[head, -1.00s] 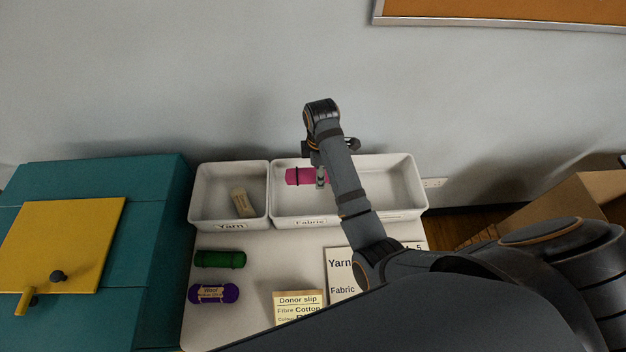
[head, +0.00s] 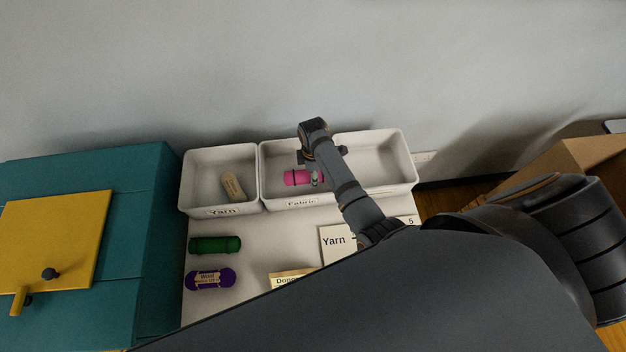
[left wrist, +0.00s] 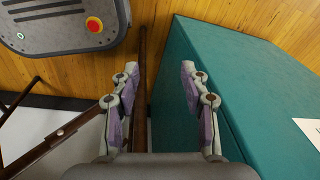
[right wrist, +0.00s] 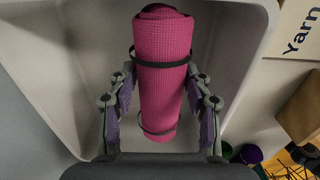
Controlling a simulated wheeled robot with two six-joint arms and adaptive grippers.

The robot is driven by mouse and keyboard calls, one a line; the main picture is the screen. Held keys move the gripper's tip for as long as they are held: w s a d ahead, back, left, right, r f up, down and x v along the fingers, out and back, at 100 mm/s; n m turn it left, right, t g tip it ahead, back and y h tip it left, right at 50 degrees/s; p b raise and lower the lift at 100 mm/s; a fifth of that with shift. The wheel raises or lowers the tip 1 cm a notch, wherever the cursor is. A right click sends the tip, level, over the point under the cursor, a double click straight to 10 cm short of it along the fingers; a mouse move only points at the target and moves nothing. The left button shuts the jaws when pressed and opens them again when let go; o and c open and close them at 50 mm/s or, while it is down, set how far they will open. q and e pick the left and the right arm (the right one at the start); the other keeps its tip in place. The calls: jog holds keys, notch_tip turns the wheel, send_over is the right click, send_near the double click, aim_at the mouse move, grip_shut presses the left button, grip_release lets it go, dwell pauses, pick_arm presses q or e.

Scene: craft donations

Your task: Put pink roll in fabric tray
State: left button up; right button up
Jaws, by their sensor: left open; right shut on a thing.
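The pink roll (head: 297,177) has dark bands around it and also fills the middle of the right wrist view (right wrist: 162,60). My right gripper (head: 314,176) is shut on the pink roll, with a finger on each side of it in the right wrist view (right wrist: 160,98). The roll is within the outline of the white fabric tray (head: 385,184); whether it touches the tray floor I cannot tell. My arm hides part of the tray. My left gripper (left wrist: 158,90) is open and empty, beside a teal cabinet.
The yarn tray (head: 189,185) stands left of the fabric tray and holds a beige skein (head: 233,187). A green roll (head: 215,245) and a purple skein (head: 210,279) lie in front. A teal cabinet (head: 150,230) stands left, a cardboard box (head: 560,165) right.

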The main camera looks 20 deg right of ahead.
jog(key=shift+f, duration=2.5)
jog(key=o, duration=1.2)
jog(key=shift+f, duration=0.1)
notch_tip(320, 180, up, 12)
jog(key=shift+r, duration=0.15)
